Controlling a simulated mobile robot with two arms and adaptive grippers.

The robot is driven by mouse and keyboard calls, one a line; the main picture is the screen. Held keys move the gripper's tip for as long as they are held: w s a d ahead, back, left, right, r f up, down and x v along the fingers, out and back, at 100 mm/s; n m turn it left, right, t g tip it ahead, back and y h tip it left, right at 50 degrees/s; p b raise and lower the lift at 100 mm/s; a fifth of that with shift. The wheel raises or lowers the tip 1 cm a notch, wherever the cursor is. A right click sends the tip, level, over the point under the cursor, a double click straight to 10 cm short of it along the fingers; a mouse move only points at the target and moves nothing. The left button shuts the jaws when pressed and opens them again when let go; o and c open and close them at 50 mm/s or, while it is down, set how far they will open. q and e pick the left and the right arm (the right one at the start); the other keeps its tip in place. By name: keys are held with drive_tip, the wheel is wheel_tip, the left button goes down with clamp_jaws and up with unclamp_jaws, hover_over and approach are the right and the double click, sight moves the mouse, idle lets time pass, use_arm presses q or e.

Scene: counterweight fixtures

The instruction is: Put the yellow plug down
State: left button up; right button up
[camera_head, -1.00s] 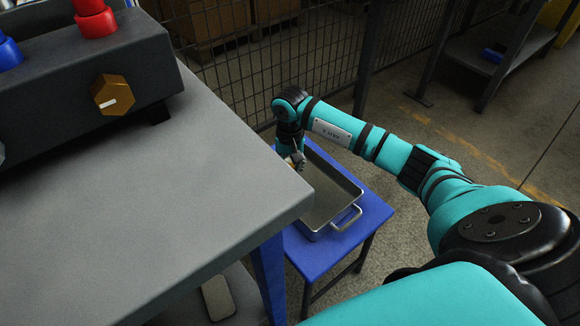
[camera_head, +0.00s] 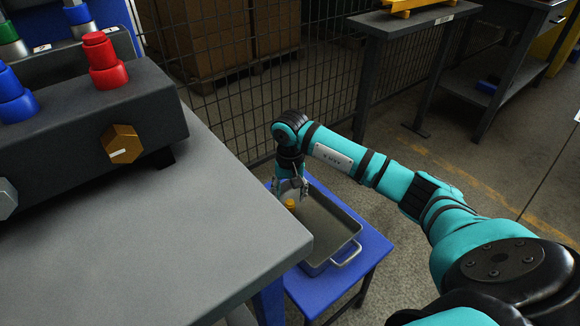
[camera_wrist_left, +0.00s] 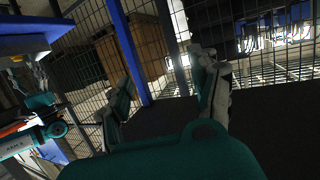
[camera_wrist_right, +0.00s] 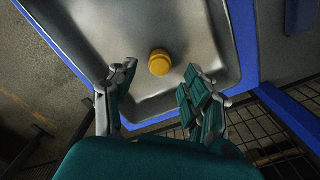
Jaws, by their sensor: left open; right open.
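The yellow plug (camera_wrist_right: 160,63) rests in the grey metal tray (camera_wrist_right: 112,22), near one end of it. It also shows in the head view (camera_head: 290,204), just below my right gripper (camera_head: 290,187). In the right wrist view my right gripper (camera_wrist_right: 158,90) is open, its fingers apart on either side of the plug and not touching it. The tray (camera_head: 337,217) stands on a blue stand right of the bench. My left gripper (camera_wrist_left: 165,85) is open and empty in the left wrist view, away from the tray; it is not in the head view.
The grey bench (camera_head: 190,240) holds a dark fixture with a red plug (camera_head: 104,62), a blue plug (camera_head: 15,95) and a brass knob (camera_head: 122,144). The blue stand (camera_head: 370,246) is low beside the bench edge. A mesh fence (camera_head: 240,80) runs behind.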

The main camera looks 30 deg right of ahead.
sight(290, 202)
use_arm(q)
drive_tip(key=s+a+f+g+y+p, duration=0.1)
drive_tip(key=s+a+f+g, duration=0.2)
drive_tip(key=s+f+g, duration=0.3)
drive_tip(key=shift+s+f+y+p, duration=0.35)
drive_tip(key=shift+f+y+p, duration=0.05)
drive_tip(key=shift+f, duration=0.5)
use_arm(e)
wheel_tip(290, 202, up, 9)
drive_tip(key=shift+s, duration=0.1)
